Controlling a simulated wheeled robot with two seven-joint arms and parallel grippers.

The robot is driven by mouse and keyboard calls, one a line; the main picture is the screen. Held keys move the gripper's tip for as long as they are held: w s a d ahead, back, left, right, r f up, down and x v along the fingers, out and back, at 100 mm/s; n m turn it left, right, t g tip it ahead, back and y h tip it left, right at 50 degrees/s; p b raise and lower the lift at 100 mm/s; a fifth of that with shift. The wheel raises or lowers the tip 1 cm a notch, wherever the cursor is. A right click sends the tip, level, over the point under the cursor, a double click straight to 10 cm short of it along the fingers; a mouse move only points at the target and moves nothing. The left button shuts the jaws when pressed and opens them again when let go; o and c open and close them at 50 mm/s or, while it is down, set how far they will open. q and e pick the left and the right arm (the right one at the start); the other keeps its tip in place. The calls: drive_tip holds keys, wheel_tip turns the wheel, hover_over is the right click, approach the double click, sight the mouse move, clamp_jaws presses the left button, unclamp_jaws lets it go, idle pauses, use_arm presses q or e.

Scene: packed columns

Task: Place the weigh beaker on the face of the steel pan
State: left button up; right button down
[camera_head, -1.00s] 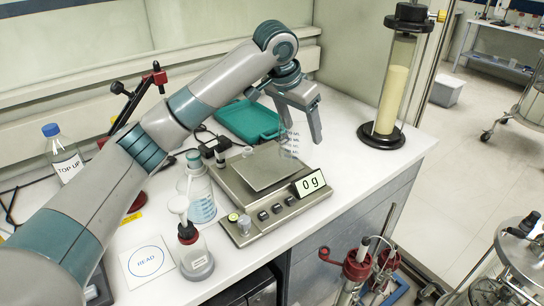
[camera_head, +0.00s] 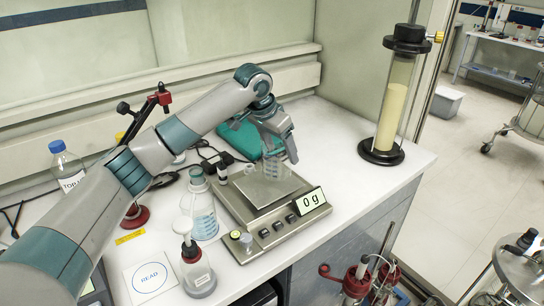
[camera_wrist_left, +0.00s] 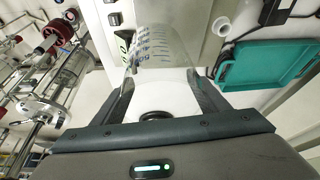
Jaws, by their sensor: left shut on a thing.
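The weigh beaker (camera_head: 277,165) is clear with graduation marks. My left gripper (camera_head: 280,154) is shut on it, one finger on each side. In the left wrist view the beaker (camera_wrist_left: 163,48) shows between the two fingers (camera_wrist_left: 163,88). The steel pan (camera_head: 252,190) is a flat square plate on top of the balance (camera_head: 245,218). The beaker overlaps the far right part of the pan in the head view. I cannot tell whether its base touches the pan. The display (camera_head: 310,201) reads 0 g. My right gripper is out of view.
A teal tray (camera_head: 240,138) lies behind the balance. A wash bottle (camera_head: 203,215) and a dropper bottle (camera_head: 198,270) stand left of it. A tall cylinder (camera_head: 393,105) stands at the back right. The bench (camera_head: 345,185) is clear right of the balance.

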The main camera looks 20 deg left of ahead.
use_arm(q)
drive_tip(key=w+a+f, duration=0.1)
drive_tip(key=w+a+f+p, duration=0.1)
drive_tip(key=a, duration=0.1)
drive_tip(key=shift+f, duration=0.1)
wheel_tip(320, 180, down, 3)
drive_tip(key=shift+f+p, duration=0.1)
drive_tip(key=shift+p, duration=0.9)
drive_tip(key=shift+f, duration=0.4)
drive_tip(key=o, duration=1.1)
drive_tip(key=shift+f, duration=0.1)
drive_tip(key=shift+o, duration=0.2)
